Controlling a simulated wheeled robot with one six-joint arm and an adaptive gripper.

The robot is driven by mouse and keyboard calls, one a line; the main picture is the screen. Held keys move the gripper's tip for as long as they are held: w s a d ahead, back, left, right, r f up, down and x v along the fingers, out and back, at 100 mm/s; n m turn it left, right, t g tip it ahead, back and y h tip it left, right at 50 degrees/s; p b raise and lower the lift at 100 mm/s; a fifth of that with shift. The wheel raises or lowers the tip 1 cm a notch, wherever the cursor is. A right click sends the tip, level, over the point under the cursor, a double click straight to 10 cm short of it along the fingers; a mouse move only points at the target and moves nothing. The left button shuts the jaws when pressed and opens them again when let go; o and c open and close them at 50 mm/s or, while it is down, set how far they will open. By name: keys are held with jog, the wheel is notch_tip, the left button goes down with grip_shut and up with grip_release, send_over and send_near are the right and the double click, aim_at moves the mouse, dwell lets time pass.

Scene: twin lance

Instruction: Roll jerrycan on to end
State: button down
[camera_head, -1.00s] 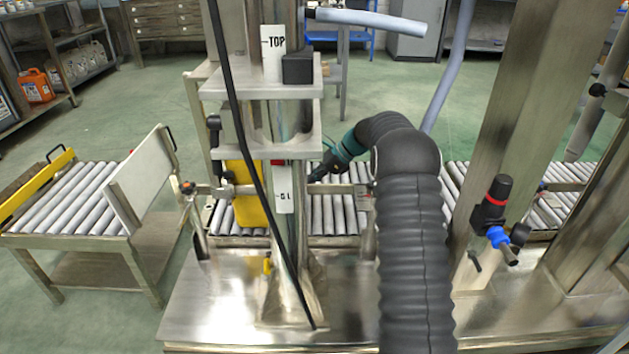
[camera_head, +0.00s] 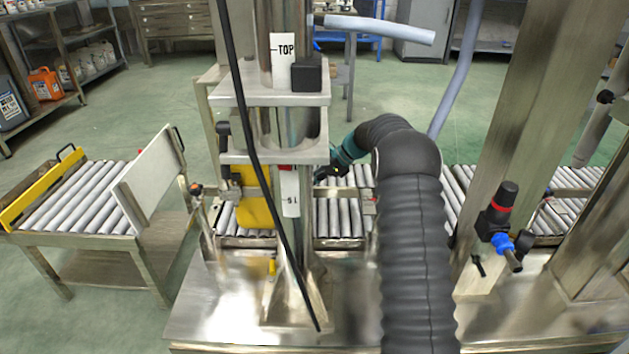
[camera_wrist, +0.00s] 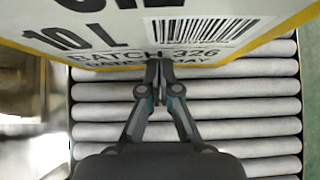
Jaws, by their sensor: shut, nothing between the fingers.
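The yellow jerrycan (camera_head: 257,196) is on the grey roller conveyor, partly hidden behind the steel column in the head view. In the wrist view the jerrycan (camera_wrist: 115,27) fills the top, showing a white label with "10 L", a barcode and yellow edges. My gripper (camera_wrist: 160,66) has its fingers together at the label's lower edge, with nothing between them. I cannot tell whether they touch it. In the head view my gripper (camera_head: 324,170) is just right of the column, its tips partly hidden.
The roller conveyor (camera_head: 340,215) runs behind the steel column (camera_head: 284,110). A separate roller table (camera_head: 80,190) with a tilted white panel (camera_head: 150,180) stands at left. A black-and-blue valve (camera_head: 498,225) is at right. A dark cable hangs before the column.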

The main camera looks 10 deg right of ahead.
jog(key=shift+w+a+p, duration=0.2)
jog(key=shift+a+p, duration=0.45)
jog(key=shift+a, duration=0.45)
jog(key=shift+w+a+p, duration=0.25)
jog(key=shift+a+p, duration=0.4)
jog(key=shift+a, duration=0.5)
jog(key=shift+w+a+p, duration=0.2)
jog(key=shift+a+p, duration=0.45)
jog(key=shift+a, duration=0.45)
jog(key=shift+s+d+r+p, duration=0.15)
jog(key=shift+d+p, duration=0.1)
jog(key=shift+d, duration=0.45)
jog(key=shift+s+d+f+p, duration=0.1)
jog(key=shift+d+p, duration=0.1)
jog(key=shift+d, duration=0.5)
jog(key=shift+s+d+r+p, duration=0.15)
jog(key=shift+d+p, duration=0.1)
jog(key=shift+d, duration=0.45)
jog(key=v, duration=0.9)
jog(key=shift+d+r, duration=0.15)
jog(key=shift+d, duration=0.05)
jog(key=shift+r, duration=0.1)
